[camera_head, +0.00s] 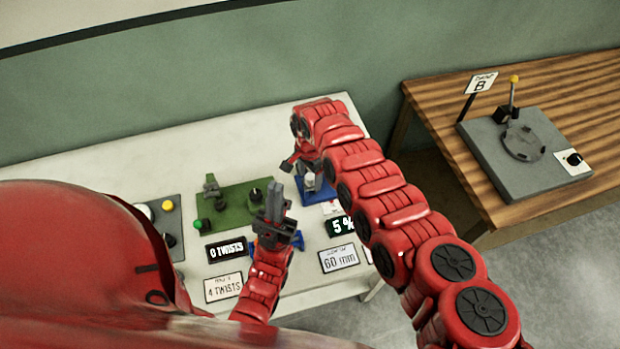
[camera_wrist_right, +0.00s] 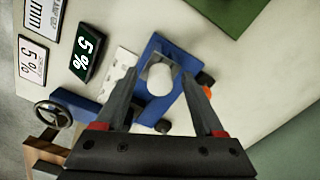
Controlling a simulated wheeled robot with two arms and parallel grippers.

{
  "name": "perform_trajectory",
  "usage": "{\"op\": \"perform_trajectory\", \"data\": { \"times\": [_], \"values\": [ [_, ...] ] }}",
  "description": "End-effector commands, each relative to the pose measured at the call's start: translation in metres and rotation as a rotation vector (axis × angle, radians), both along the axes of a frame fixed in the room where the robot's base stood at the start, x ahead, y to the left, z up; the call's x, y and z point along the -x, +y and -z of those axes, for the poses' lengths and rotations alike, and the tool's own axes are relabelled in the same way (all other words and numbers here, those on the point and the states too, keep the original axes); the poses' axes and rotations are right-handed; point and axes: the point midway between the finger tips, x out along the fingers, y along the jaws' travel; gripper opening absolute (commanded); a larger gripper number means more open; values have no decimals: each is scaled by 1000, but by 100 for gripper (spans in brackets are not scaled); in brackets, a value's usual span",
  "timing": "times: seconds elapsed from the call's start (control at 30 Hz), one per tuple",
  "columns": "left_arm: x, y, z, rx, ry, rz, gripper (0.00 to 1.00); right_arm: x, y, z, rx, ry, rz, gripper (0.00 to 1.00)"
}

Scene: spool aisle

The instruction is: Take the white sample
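The white sample (camera_wrist_right: 160,78) is a small rounded white piece on a blue fixture (camera_wrist_right: 154,48). In the head view the sample (camera_head: 309,182) shows small on the blue fixture (camera_head: 318,196), partly hidden by my right arm. My right gripper (camera_wrist_right: 160,70) is open above the fixture, its fingers apart on either side of the sample as seen from the wrist; I see gaps and cannot tell the height. My left gripper (camera_head: 275,200) points up over the front of the white table; its fingers look close together, but I cannot tell if they are shut.
A green fixture (camera_head: 235,205) and a grey one with knobs (camera_head: 165,222) stand left on the white table (camera_head: 130,150). Display signs, "5 %" (camera_head: 340,226) and "60 mm" (camera_head: 338,258), stand in front. A wooden table (camera_head: 430,100) holds grey device B (camera_head: 525,155) at right.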

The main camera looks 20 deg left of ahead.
Motion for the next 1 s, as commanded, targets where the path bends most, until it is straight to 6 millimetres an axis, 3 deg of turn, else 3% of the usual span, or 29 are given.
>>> {"op": "perform_trajectory", "data": {
  "times": [0.07, 0.37, 0.77, 1.0],
  "values": [
    [0, 0, 0, 0, 0, 0, 0, 0, 0, 0, 0, 0, 0, 55],
    [0, 0, 0, 0, 0, 0, 0, 0, 0, 0, 0, 0, 0, 1],
    [0, 0, 0, 0, 0, 0, 0, 0, 0, -1, 0, 0, 0, 0],
    [0, 0, 2, 0, 0, 0, 0, -1, 1, -18, -3, -3, 0, 0]
  ]
}}
